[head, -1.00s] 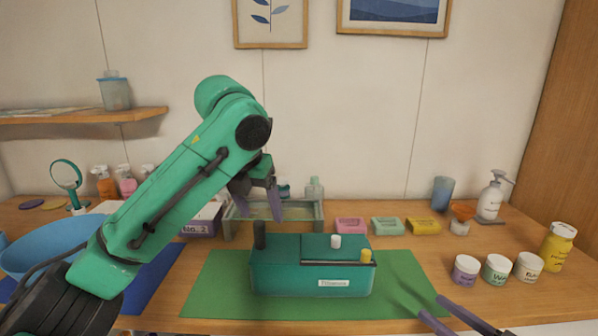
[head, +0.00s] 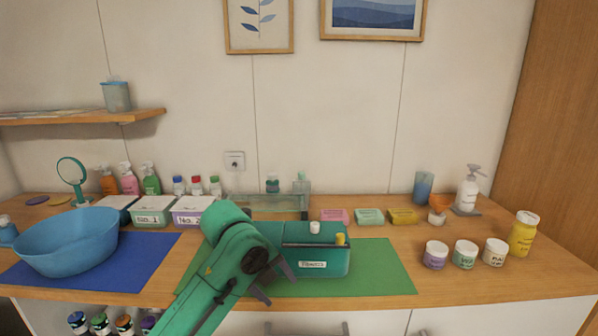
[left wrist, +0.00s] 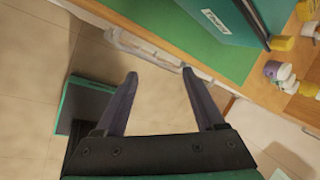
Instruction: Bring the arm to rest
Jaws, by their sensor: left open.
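My left arm (head: 225,285) reaches in from the bottom of the head view. My left gripper (head: 278,283) is low at the front edge of the green mat (head: 375,270), in front of the teal box (head: 325,265). In the left wrist view the gripper (left wrist: 159,73) has its two fingers spread, with nothing between them. Below them are the floor and a cabinet handle. The arm hides the box's left part. My right gripper is not in view.
A blue bowl (head: 68,240) stands on a blue mat (head: 150,265) at left. Several jars (head: 465,254) and a yellow bottle (head: 522,234) stand at right. Soap bars (head: 370,216) lie behind the box. The wooden counter's front edge (head: 480,300) runs below the mats.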

